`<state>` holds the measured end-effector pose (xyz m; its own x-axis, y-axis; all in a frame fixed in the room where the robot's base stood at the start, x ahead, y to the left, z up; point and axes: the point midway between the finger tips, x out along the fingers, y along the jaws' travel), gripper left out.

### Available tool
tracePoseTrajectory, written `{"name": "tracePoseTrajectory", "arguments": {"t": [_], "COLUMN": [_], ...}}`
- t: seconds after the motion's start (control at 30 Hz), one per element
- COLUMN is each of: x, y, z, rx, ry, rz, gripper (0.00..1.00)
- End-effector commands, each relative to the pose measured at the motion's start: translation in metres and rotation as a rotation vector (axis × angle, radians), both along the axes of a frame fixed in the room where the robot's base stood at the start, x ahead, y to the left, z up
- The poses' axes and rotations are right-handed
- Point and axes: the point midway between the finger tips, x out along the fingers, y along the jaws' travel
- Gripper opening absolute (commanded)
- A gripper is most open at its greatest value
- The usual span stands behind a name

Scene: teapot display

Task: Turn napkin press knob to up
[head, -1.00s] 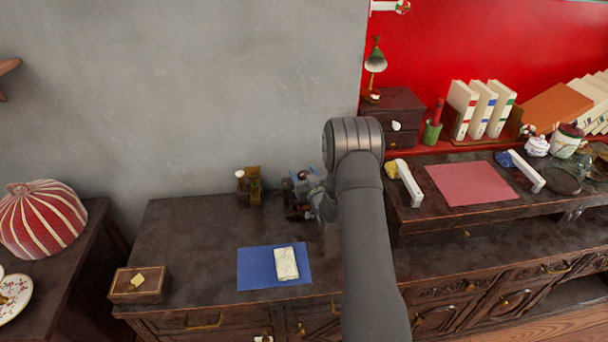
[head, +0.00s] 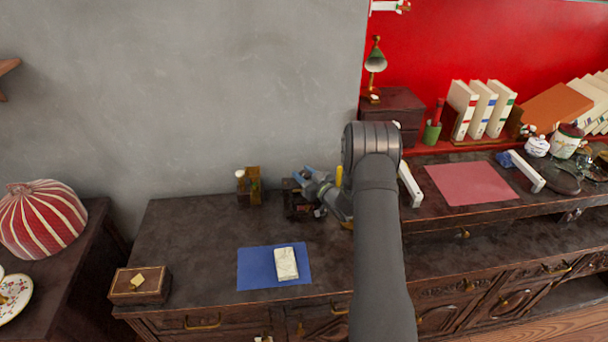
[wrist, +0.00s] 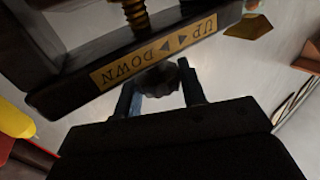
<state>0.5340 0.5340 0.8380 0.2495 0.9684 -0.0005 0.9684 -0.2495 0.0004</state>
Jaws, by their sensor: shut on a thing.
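The napkin press (head: 296,206) is a dark frame standing at the back of the dark cabinet top, partly behind my gripper. In the wrist view its dark beam (wrist: 75,92) carries a brass plate (wrist: 152,52) reading UP and DOWN with two arrows, seen upside down. A brass screw (wrist: 136,14) shows above the plate. The dark, ridged knob (wrist: 160,80) sits just below the plate. My gripper (wrist: 161,86) is shut on the knob, one finger on each side. In the head view my gripper (head: 304,177) is at the press, tilted; the knob cannot be made out there.
A blue mat (head: 257,279) with a white folded napkin (head: 286,263) lies in front. A small brass and wood object (head: 254,186) stands left of the press. A yellow object (head: 339,175) stands close on the right. The raised desk is at right.

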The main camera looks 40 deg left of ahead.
Motion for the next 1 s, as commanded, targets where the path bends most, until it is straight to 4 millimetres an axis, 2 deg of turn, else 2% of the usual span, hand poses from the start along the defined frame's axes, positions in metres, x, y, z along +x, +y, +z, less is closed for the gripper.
{"name": "tracePoseTrajectory", "arguments": {"t": [0.4,0.9,0.93,1.0], "x": [0.0003,-0.0003,-0.0003,-0.0003], "y": [0.0000,0.0003,0.0003,0.0003], "z": [-0.0004,-0.0003,-0.0003,-0.0002], "rx": [0.000,0.000,0.000,0.000], "ry": [0.000,0.002,0.002,0.001], "rz": [0.189,0.213,0.213,0.213], "gripper": [0.15,0.15,0.39,0.53]}}
